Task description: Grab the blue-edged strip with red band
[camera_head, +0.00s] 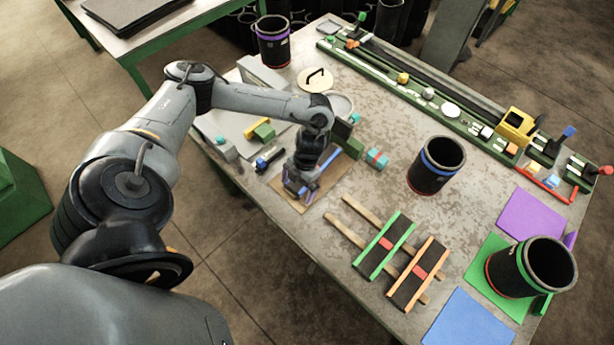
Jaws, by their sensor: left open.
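My left gripper (297,190) points down over a tan board near the table's near edge. It is open. A strip with blue edges (326,162) lies at the gripper, mostly hidden by the gripper and wrist; its red band cannot be made out. I cannot tell whether the fingers touch it. A green-edged strip with a red band (372,259) and an orange-edged strip with a red band (405,291) lie to the right across two wooden slats. My right gripper is not in view.
Black sleeves with a blue band (434,172) and a purple band (273,45) stand on the table. Another sleeve (522,279) stands on a green mat (486,262). Purple (527,212) and blue (468,321) mats lie nearby. A green-edged rail with small parts (455,121) lines the far side.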

